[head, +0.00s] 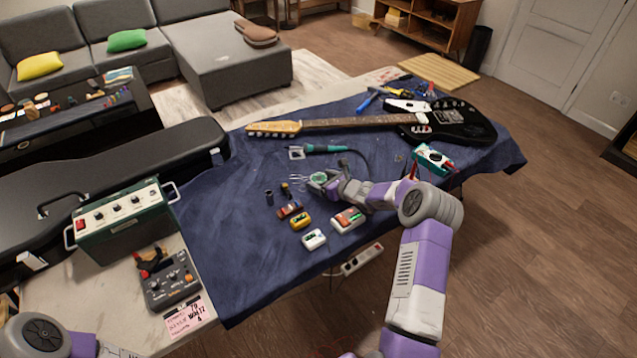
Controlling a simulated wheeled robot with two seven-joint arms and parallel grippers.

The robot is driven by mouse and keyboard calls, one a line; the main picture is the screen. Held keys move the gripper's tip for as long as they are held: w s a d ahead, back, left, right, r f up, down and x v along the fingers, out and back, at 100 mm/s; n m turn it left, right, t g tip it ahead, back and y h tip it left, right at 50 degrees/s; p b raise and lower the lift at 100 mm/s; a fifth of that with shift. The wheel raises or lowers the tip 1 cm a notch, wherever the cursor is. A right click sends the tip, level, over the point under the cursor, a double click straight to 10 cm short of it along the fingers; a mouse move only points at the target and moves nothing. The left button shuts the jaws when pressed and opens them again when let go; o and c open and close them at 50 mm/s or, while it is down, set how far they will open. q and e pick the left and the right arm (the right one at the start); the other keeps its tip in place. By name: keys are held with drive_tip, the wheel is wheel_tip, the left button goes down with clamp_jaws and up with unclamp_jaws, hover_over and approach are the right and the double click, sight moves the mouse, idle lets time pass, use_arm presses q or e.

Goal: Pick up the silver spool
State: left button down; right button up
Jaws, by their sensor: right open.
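A small round thing with a pale green top (318,177), which looks like the silver spool, sits on the blue cloth near the middle of the table. My right gripper (322,182) is open right at it, reaching in from the right. The fingers partly hide the round thing, and I cannot tell whether they touch it. Thin silvery wire-like pieces (298,178) lie just left of it. My left gripper is out of view; only part of my left arm shows at the lower left corner.
A black guitar (450,122) lies farther back. A dark cylinder (269,198), a yellow box (301,221) and a white box (314,239) are in front. A green amplifier (122,224) stands left. The cloth's left part is clear.

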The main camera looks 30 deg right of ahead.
drive_tip(key=shift+c, duration=0.2)
drive_tip(key=c, duration=1)
drive_tip(key=shift+r, duration=0.1)
drive_tip(key=shift+c, duration=0.2)
